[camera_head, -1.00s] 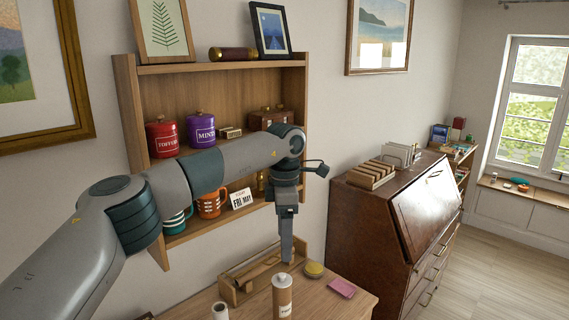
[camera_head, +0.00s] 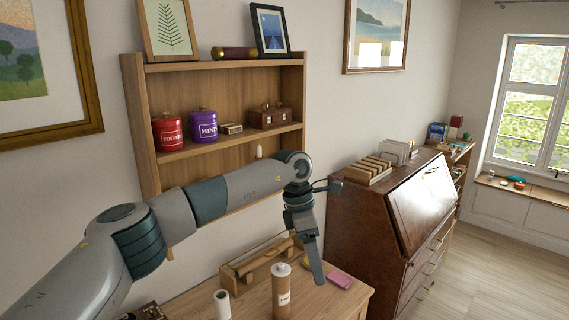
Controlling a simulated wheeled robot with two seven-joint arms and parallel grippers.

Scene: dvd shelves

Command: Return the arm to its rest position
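My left arm comes in from the lower left and reaches across the front of the wall shelf (camera_head: 215,67). Its gripper (camera_head: 317,278) points down above the table, just right of a cardboard tube (camera_head: 282,293) with a white lid. The gripper is seen from the side, so I cannot tell whether its fingers are apart. I see nothing hanging from it. My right gripper is out of view. The arm hides most of the lower shelf.
A wooden tool caddy (camera_head: 240,281), a white roll (camera_head: 222,304) and a pink pad (camera_head: 340,279) are on the table (camera_head: 340,305) close to the gripper. A dark bureau (camera_head: 365,225) stands to the right. A red tin (camera_head: 167,133) and purple tin (camera_head: 203,126) stand on the shelf.

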